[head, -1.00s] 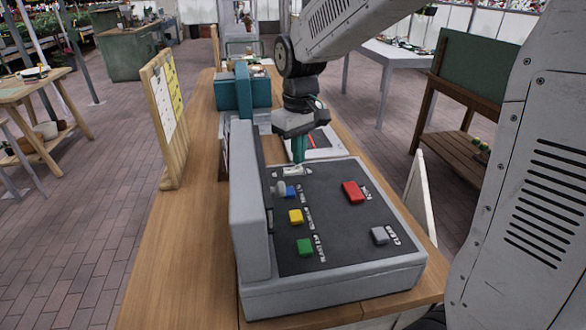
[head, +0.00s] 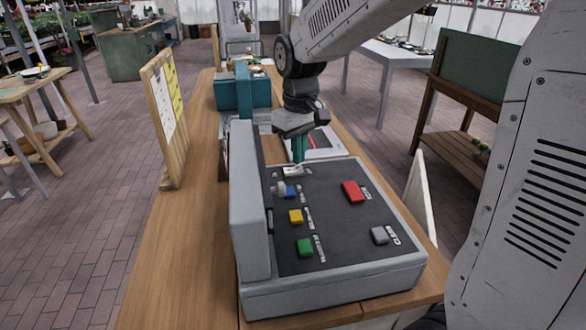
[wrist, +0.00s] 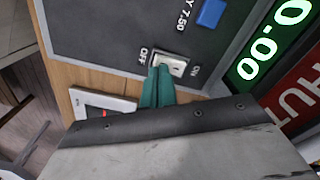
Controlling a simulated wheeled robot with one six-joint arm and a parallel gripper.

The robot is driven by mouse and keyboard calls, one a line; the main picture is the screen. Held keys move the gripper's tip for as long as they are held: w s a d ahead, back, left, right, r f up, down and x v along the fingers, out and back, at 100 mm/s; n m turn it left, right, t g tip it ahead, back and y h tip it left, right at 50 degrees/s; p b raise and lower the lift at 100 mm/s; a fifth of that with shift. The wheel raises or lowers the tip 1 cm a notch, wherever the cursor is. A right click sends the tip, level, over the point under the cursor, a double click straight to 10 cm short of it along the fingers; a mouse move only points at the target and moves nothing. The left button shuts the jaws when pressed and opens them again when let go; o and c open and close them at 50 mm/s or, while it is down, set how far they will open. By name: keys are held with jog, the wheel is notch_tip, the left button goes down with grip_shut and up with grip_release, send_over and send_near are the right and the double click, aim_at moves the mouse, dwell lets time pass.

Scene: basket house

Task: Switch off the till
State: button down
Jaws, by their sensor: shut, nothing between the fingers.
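The till (head: 335,280) is a grey box with a dark sloping key panel, standing on the wooden counter. Its white rocker switch (head: 293,171) is at the far end of the panel. In the wrist view the switch (wrist: 175,64) sits between the labels OFF, on the left, and ON, on the right. My gripper (head: 299,161) is shut and empty, with teal fingertips at the switch. In the wrist view the fingertips (wrist: 160,70) are at its OFF end; I cannot tell if they touch. The till's green display (wrist: 268,45) is lit with 0.00. The rocker's tilt is unclear.
Blue (head: 291,191), yellow (head: 296,216), green (head: 304,247), red (head: 352,192) and grey (head: 380,235) keys stand on the panel. A white device (wrist: 100,103) lies just behind the till. A wooden notice board (head: 166,120) stands at the counter's left.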

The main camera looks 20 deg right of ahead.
aim_at(298, 168)
jog(key=shift+f, duration=0.9)
dwell(0.8)
jog(key=shift+r, duration=3.55)
